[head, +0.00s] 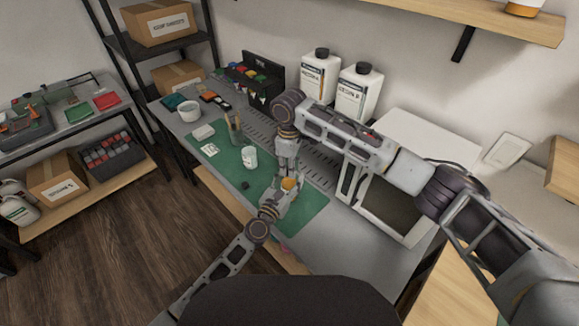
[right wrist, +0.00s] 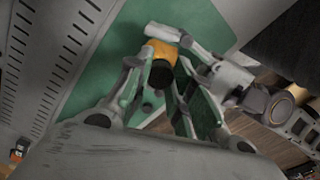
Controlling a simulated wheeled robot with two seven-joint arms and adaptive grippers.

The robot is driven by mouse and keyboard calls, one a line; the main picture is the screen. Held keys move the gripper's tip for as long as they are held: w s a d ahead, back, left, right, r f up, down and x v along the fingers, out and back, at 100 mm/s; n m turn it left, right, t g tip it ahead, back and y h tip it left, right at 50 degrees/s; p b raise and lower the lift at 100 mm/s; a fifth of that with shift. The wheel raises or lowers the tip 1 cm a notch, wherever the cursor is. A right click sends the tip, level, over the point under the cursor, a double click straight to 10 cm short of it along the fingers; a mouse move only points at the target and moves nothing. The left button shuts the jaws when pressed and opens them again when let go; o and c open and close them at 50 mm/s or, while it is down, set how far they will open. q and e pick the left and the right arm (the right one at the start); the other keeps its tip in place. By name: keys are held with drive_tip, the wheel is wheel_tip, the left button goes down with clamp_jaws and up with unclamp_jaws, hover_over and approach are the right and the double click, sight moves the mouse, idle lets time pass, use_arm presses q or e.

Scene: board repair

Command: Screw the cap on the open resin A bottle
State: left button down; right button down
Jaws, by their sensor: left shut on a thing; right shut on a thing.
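A small orange bottle (head: 290,184) is above the green mat, between my two grippers. It also shows in the right wrist view (right wrist: 160,50), with a round black cap (right wrist: 163,75) at its near end. My left gripper (head: 285,193) comes from the lower left and is shut on the orange bottle. My right gripper (head: 288,172) reaches down from above and is shut on the black cap, its fingers on either side. The cap seems in line with the bottle; whether its thread is engaged cannot be seen. The bottle's label is hidden.
A white labelled cup (head: 250,157), a small dark piece (head: 245,185) and a brush holder (head: 234,135) are on the green mat (head: 225,158). White bottles marked resin A (head: 318,75) and resin B (head: 357,92) stand behind. A white box-like unit (head: 425,140) is at right.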

drive_tip(key=shift+m, duration=0.6)
drive_tip(key=c, duration=1.2)
unclamp_jaws()
drive_tip(key=shift+o, duration=0.2)
drive_tip(key=shift+r, duration=0.15)
wheel_tip(320, 180, up, 12)
use_arm(q)
drive_tip(key=c, duration=0.6)
unclamp_jaws()
use_arm(e)
drive_tip(key=shift+f, duration=0.2)
use_arm(q)
drive_tip(key=shift+s, duration=0.1)
